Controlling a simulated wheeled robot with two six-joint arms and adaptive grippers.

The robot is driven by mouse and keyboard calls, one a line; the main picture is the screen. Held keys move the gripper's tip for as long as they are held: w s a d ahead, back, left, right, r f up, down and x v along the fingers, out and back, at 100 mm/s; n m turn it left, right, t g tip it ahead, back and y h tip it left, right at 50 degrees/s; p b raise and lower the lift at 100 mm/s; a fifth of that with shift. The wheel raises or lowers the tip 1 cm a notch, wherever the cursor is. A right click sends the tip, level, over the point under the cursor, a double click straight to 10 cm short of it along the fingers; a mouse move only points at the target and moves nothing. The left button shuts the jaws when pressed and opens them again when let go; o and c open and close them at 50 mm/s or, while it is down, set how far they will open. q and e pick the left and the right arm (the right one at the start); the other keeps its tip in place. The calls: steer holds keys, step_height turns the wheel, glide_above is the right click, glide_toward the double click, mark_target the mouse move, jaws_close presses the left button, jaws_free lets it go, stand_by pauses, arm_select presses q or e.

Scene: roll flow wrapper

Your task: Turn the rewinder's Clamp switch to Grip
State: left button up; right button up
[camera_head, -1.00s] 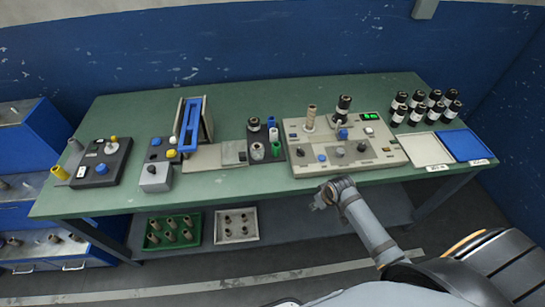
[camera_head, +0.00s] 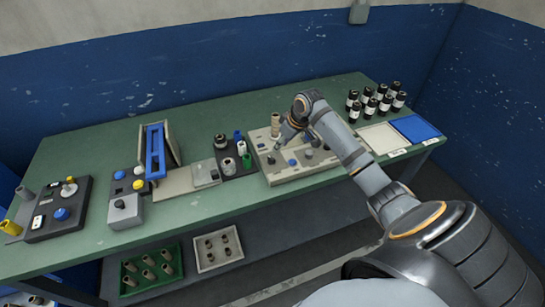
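The rewinder is probably the beige control panel (camera_head: 284,178) on the right half of the green table. A tan roll (camera_head: 275,122) stands upright at its back. Along its front are a black knob (camera_head: 271,159), a blue button (camera_head: 292,162) and another dark knob (camera_head: 308,153). Labels are too small to read, so I cannot tell which is the Clamp switch or how it is set. My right gripper (camera_head: 279,146) is over the panel, close above the left black knob; contact and finger opening are unclear. My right arm hides the panel's back right. My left gripper is out of view.
A dark holder (camera_head: 232,172) with spools is just left of the panel. Other devices fill the left. The table's back middle is clear.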

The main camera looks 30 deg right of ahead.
mark_target(272, 158)
steer(key=x, duration=0.9)
steer(key=shift+w+a+f+p, duration=0.1)
steer(key=shift+w+f+p, duration=0.1)
steer(key=shift+f+p, duration=0.15)
steer(key=shift+r, duration=0.1)
jaws_close()
